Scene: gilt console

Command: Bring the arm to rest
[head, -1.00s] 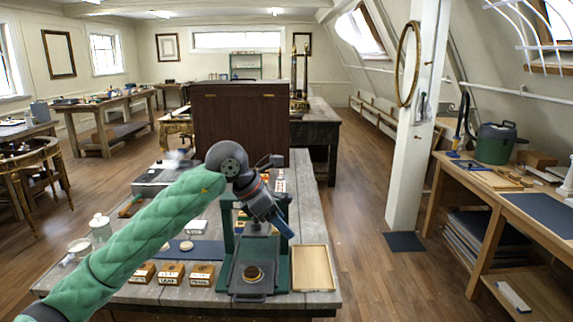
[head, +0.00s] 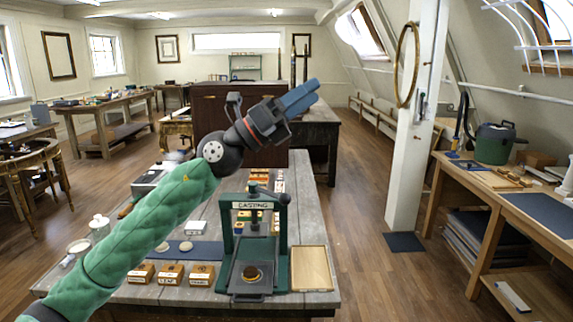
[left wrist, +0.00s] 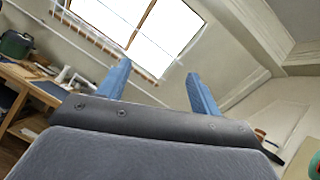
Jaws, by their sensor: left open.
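My left arm (head: 150,225), in a green quilted sleeve, comes in from the lower left of the head view. My left gripper (head: 312,92) has blue fingers and is raised above the workbench, pointing up and to the right. In the left wrist view its two fingers (left wrist: 158,90) stand apart with nothing between them, facing a bright window. The right gripper is not in view.
Below the arm, a green press labelled CASTING (head: 281,240) stands on the grey workbench (head: 315,212). A wooden tray (head: 311,268) and small labelled wooden boxes (head: 172,274) flank it. A white post (head: 412,150) stands to the right. The air around the gripper is clear.

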